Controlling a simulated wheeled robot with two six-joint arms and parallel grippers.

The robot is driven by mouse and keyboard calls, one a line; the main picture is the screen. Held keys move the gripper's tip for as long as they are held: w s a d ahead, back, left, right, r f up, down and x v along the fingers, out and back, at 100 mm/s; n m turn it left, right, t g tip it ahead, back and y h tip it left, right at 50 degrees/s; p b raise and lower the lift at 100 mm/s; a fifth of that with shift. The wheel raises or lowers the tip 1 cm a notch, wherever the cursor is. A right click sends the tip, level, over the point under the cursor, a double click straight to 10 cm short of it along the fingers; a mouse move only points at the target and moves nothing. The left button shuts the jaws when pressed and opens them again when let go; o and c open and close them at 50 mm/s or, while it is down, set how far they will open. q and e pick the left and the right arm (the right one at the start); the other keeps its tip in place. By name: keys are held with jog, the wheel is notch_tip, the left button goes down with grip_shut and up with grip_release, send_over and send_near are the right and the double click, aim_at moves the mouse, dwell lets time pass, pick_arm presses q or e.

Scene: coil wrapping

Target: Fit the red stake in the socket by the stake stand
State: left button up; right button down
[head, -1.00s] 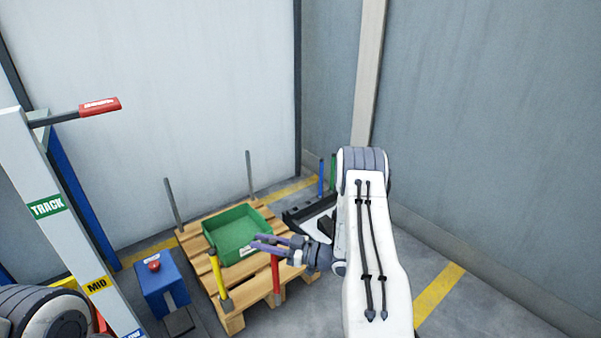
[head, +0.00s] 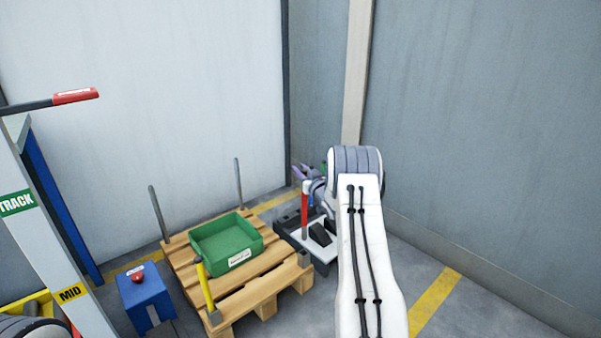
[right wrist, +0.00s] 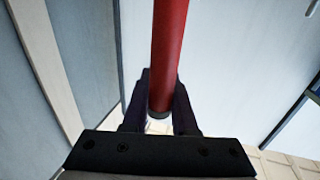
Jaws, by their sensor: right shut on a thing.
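The red stake (head: 306,197) is upright in the head view, its grey lower end in front of the stake stand (head: 288,226). My right gripper (head: 303,172) is shut on the stake; in the right wrist view the red stake (right wrist: 169,45) runs between its dark fingers (right wrist: 160,100). A bare corner socket (head: 304,259) shows on the pallet (head: 262,290), on the side by the stake stand, below the stake's lower end and apart from it. My left gripper is out of view.
A green bin (head: 212,262) sits on the pallet. A yellow stake (head: 205,283) stands at its front corner and two grey stakes (head: 157,214) at the back. A blue box with a red button (head: 145,295) is at left. Walls are close behind and right.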

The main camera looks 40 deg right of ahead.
aim_at(304, 207)
notch_tip(304, 207, down, 6)
jog(key=b, duration=0.3)
jog(key=shift+r+b, duration=0.2)
jog(key=shift+b, duration=0.1)
dwell(1.9)
notch_tip(304, 207, down, 8)
jog(key=b, duration=0.5)
dwell(2.6)
jog(key=c, duration=0.6)
grip_release()
jog(key=shift+s+f, duration=0.1)
